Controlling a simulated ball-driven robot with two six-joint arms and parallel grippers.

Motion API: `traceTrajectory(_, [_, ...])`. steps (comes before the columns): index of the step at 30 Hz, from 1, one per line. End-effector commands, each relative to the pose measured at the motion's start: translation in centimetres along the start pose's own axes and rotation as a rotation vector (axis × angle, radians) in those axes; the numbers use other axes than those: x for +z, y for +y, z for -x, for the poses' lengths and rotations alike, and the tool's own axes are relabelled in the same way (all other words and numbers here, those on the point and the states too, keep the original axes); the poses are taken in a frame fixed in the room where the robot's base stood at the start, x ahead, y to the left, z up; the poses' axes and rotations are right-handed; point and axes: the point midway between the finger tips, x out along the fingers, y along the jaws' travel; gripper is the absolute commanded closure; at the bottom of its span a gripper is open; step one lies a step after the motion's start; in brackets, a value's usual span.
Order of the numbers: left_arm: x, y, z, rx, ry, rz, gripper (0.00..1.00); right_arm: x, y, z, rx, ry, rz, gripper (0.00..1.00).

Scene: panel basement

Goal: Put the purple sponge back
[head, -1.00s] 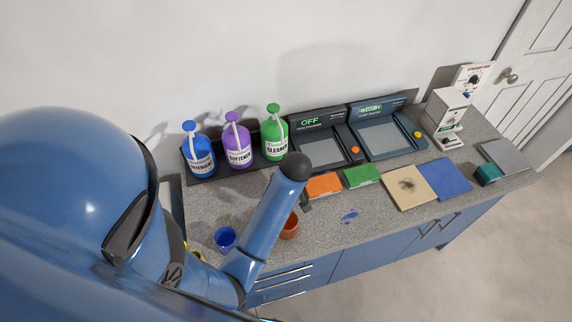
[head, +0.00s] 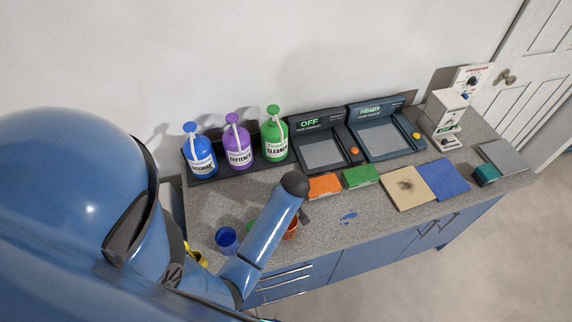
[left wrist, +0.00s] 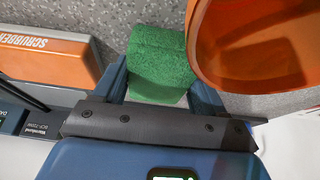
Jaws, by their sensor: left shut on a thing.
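I see no purple sponge in either view. My left gripper (left wrist: 160,98) is shut on a green, rough-textured, sponge-like block (left wrist: 160,62), which sits between its fingers. An orange cup (left wrist: 250,65) is close on the right of the block in the left wrist view, and an orange box marked SCRUBBER (left wrist: 45,55) is on the left. In the head view the left forearm hides most of the gripper and the held block. The orange cup (head: 292,230) and the orange box (head: 324,187) show there on the grey counter (head: 385,215). My right gripper is out of view.
A blue cup (head: 227,240) and part of a green thing (head: 251,225) show left of the forearm. A green box (head: 361,177), a tan board (head: 405,187) with a dark stain and a blue cloth (head: 445,179) lie right. A blue spill (head: 348,217) marks the counter. Bottles (head: 238,150) stand behind.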

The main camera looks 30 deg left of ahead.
Motion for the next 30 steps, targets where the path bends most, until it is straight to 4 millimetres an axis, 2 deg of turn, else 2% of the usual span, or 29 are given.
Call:
traceTrajectory(3, [0.1, 0.0, -0.3, 0.0, 0.0, 0.0, 0.53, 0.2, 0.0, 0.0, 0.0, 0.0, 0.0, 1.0])
traceTrajectory(4, [0.1, 0.0, -0.2, 0.0, 0.0, 0.0, 0.24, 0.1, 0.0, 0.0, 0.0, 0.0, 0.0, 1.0])
traceTrajectory(8, [0.1, 0.0, -0.2, 0.0, 0.0, 0.0, 0.04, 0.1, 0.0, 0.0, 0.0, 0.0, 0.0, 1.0])
traceTrajectory(21, [-0.1, 0.1, 0.4, 0.002, 0.002, 0.0, 0.03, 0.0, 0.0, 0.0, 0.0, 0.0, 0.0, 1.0])
traceTrajectory(26, [-0.1, 0.1, 2.3, 0.003, 0.003, 0.0, 0.03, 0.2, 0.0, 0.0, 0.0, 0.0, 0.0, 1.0])
traceTrajectory(30, [-0.1, 0.1, 4.7, 0.004, 0.003, 0.0, 0.03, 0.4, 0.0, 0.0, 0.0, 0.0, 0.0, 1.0])
